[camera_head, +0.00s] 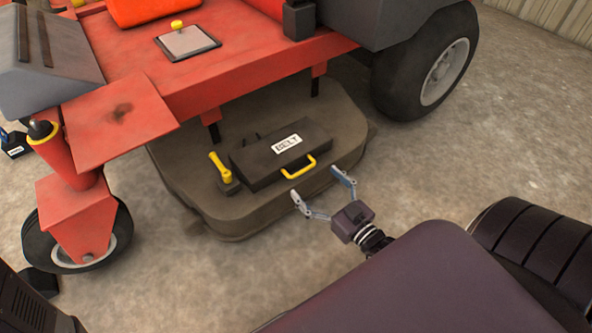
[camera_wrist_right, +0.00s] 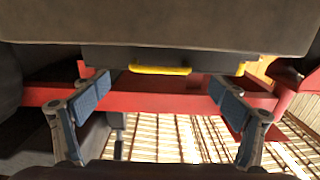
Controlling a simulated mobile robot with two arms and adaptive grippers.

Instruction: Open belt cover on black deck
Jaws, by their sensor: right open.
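The black deck (camera_head: 190,195) sits low under the red mower. On it lies the dark belt cover (camera_head: 258,158), flat and shut, with a white BELT label (camera_head: 287,143) and a yellow handle (camera_head: 299,167) on its front edge. A yellow lever latch (camera_head: 220,167) stands left of the cover. My right gripper (camera_head: 318,187) is open and empty, just in front of the handle, with its fingers spread. In the right wrist view the handle (camera_wrist_right: 160,70) shows between and beyond the fingertips, apart from them. My left gripper is not in view.
The red mower frame (camera_head: 250,65) overhangs the deck's back. A front caster wheel (camera_head: 80,245) stands at the left and a large rear wheel (camera_head: 430,70) at the right. The concrete floor (camera_head: 510,150) is clear at the right.

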